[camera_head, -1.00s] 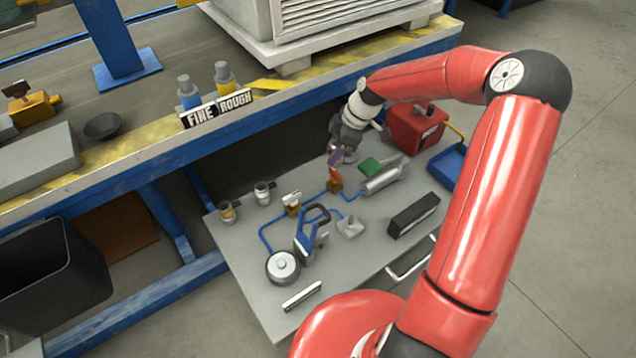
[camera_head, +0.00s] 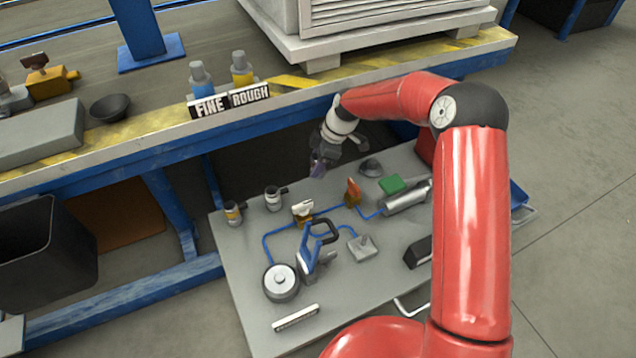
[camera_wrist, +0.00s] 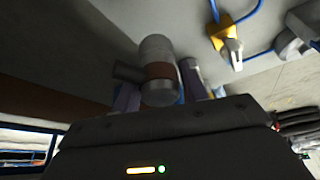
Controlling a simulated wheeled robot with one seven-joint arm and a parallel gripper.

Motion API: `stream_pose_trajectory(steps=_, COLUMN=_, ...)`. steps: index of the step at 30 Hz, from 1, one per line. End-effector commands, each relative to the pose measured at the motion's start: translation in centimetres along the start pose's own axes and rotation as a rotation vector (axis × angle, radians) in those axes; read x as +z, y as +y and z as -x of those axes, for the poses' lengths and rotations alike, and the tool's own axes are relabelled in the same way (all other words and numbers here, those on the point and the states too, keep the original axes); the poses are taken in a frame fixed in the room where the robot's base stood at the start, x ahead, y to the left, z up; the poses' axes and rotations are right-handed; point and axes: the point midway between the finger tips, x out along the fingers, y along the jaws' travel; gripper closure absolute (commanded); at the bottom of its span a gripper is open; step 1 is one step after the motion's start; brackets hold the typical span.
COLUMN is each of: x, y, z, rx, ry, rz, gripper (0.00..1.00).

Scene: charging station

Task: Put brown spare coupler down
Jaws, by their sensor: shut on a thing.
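My gripper (camera_head: 318,167) hangs above the back edge of the grey board (camera_head: 235,285), to the right of the two standing couplers. In the wrist view my gripper's purple fingers (camera_wrist: 160,88) are shut on the brown spare coupler (camera_wrist: 158,60), a grey cylinder with a brown band and a side stub pointing left. In the head view the held coupler cannot be made out behind the gripper. A yellow-banded coupler (camera_head: 233,213) and a pale-banded coupler (camera_head: 273,198) stand apart on the board's back left.
The workbench edge (camera_head: 290,110) runs behind and above.

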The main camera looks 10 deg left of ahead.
Motion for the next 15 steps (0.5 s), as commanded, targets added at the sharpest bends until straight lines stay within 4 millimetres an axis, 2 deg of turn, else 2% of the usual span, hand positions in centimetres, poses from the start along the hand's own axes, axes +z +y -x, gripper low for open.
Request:
stream_pose_trajectory(steps=1, x=0.4, y=-0.1, z=-1.2, rx=-0.002, ry=0.001, rz=0.0, gripper=0.85)
stream_pose_trajectory(steps=3, x=0.8, y=-0.1, z=-2.2, rx=-0.002, ry=0.001, rz=0.001, gripper=0.85)
stream_pose_trajectory(steps=15, x=2.5, y=0.0, z=-6.3, rx=0.0, ry=0.001, rz=0.001, gripper=0.85)
